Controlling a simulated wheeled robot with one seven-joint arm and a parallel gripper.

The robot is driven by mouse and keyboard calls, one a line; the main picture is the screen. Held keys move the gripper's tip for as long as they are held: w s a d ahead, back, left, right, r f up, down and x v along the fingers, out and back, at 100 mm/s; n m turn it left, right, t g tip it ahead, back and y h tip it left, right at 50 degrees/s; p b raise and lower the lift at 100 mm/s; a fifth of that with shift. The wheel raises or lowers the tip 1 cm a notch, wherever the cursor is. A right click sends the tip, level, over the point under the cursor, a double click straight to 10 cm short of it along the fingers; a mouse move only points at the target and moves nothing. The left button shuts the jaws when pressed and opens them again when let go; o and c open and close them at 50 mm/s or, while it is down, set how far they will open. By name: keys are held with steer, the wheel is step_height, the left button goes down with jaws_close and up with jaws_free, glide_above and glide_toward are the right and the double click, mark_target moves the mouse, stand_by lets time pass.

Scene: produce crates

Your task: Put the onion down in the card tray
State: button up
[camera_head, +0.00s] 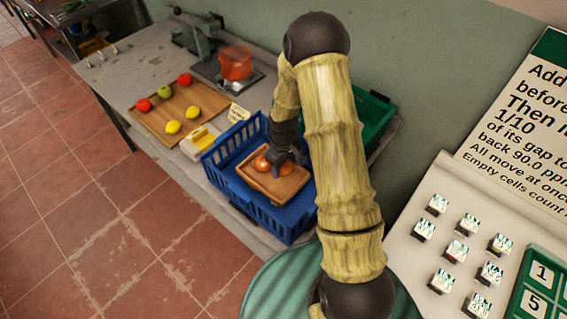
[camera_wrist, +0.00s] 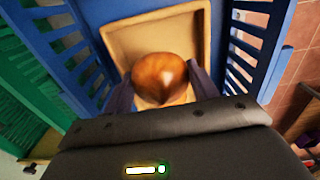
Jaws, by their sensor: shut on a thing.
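The onion (camera_wrist: 160,78) is round and orange-brown and sits between the two fingers of my gripper (camera_wrist: 162,90) in the wrist view. My gripper (camera_head: 276,160) is shut on it. In the head view the onion (camera_head: 286,168) shows as orange patches on both sides of a dark finger. The card tray (camera_head: 265,187) is a shallow tan tray inside the blue crate, and the onion is over or in it. I cannot tell whether the onion touches the tray floor. The tray (camera_wrist: 122,45) also shows beyond the onion in the wrist view; its near part is hidden.
The blue crate (camera_head: 222,181) has slatted walls close around the tray. A green crate (camera_head: 376,115) stands right behind it, partly hidden by my arm.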

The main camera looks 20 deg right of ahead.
steer(key=b, duration=0.4)
glide_above(284, 182)
steer(key=shift+s+f, duration=0.1)
steer(key=shift+f, duration=2.6)
steer(key=shift+f, duration=0.6)
steer(key=o, duration=1.1)
steer(key=shift+c, duration=1)
steer(key=shift+r, duration=0.1)
steer(key=shift+r+p, duration=1.85)
steer(key=shift+r, duration=0.95)
